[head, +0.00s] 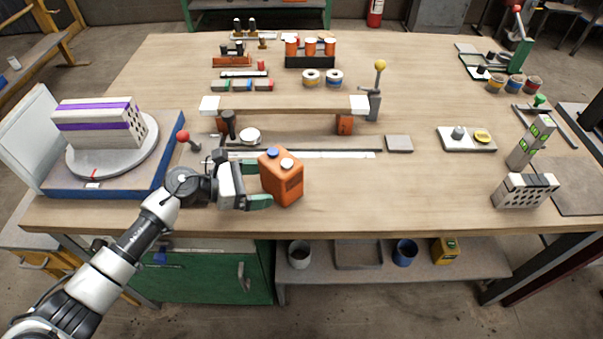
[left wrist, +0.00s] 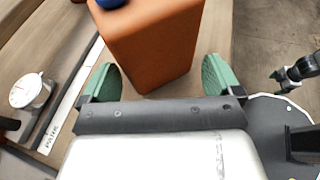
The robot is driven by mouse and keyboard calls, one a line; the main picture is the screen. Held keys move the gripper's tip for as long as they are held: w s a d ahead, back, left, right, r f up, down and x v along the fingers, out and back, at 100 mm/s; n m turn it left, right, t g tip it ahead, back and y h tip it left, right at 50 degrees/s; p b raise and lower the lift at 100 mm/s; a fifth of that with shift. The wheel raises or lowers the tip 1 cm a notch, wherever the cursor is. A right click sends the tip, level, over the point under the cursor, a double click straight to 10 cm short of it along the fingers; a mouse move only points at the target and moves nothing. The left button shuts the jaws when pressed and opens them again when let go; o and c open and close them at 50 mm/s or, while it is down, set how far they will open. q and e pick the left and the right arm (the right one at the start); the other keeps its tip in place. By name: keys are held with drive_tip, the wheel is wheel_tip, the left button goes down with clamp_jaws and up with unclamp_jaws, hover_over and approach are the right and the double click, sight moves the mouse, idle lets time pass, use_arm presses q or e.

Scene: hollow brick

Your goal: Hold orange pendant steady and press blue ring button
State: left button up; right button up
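The orange pendant (head: 283,187) is a box standing upright on the bench, with a blue ring button (head: 272,153) and a white button (head: 287,163) on its top. My left gripper (head: 256,186) is just left of it, green fingers pointing at it. In the left wrist view the pendant (left wrist: 155,45) stands between and ahead of the open fingers (left wrist: 160,80), with gaps on both sides. The blue button (left wrist: 110,3) is cut by the top edge. A dark and white arm part (left wrist: 298,72), apparently my right arm, shows at the right edge, too small to read its fingers.
A red-knobbed lever (head: 183,136) and a blue turntable base (head: 110,185) carrying a striped brick (head: 95,125) are to the left.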

sight(297, 182)
use_arm(q)
drive_tip(key=b+x, duration=0.2)
drive_tip(key=x, duration=0.6)
drive_tip(key=shift+f, duration=0.2)
drive_tip(key=shift+w+d+f, duration=0.1)
drive_tip(key=shift+w+d, duration=0.15)
drive_tip(key=shift+d, duration=0.4)
clamp_jaws()
drive_tip(key=shift+c, duration=0.7)
unclamp_jaws()
